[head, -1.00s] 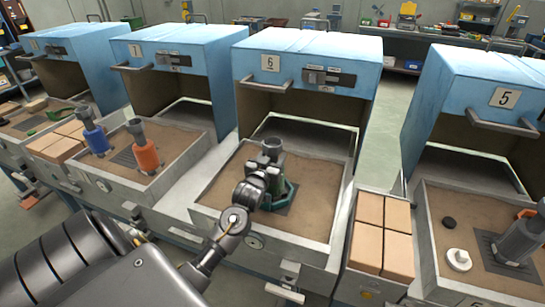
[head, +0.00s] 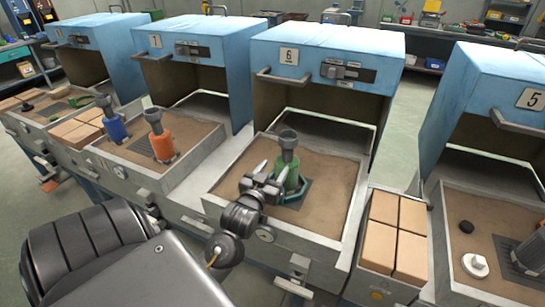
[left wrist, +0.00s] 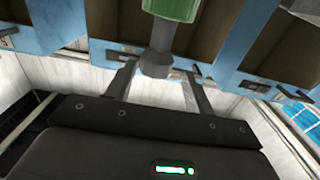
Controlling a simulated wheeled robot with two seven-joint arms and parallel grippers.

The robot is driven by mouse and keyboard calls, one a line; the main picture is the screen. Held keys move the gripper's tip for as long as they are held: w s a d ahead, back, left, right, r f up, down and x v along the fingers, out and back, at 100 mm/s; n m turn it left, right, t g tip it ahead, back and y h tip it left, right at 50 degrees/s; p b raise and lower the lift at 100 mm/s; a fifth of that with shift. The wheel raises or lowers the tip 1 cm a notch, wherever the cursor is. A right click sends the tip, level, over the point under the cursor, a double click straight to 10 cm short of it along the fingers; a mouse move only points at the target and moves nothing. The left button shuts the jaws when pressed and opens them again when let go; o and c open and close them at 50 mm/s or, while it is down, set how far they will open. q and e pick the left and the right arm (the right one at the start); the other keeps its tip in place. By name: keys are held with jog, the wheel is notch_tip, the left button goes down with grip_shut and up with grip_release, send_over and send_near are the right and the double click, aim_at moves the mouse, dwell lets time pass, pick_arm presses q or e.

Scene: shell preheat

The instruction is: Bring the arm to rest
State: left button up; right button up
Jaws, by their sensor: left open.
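My left gripper (head: 264,178) is over the sand tray of bay 6. It is open and empty, its fingers pointing toward a green shell (head: 292,174) with a grey top. The shell stands upright in a dark green holder (head: 296,196) on a dark grate. In the left wrist view the two open fingers (left wrist: 158,85) show, with the green body (left wrist: 172,8) and its grey end in line beyond them. The gap between fingers and shell is hard to judge. My right gripper is not in view.
Blue hooded bays stand in a row; bay 6 (head: 325,62) is ahead. An orange shell (head: 160,141) and a blue shell (head: 114,125) stand left. Tan blocks (head: 397,235) sit in a bin right of the tray. A dark grey shell (head: 530,252) stands in bay 5.

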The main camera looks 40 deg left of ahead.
pick_arm(q)
jog(key=shift+f, duration=0.1)
dwell(0.5)
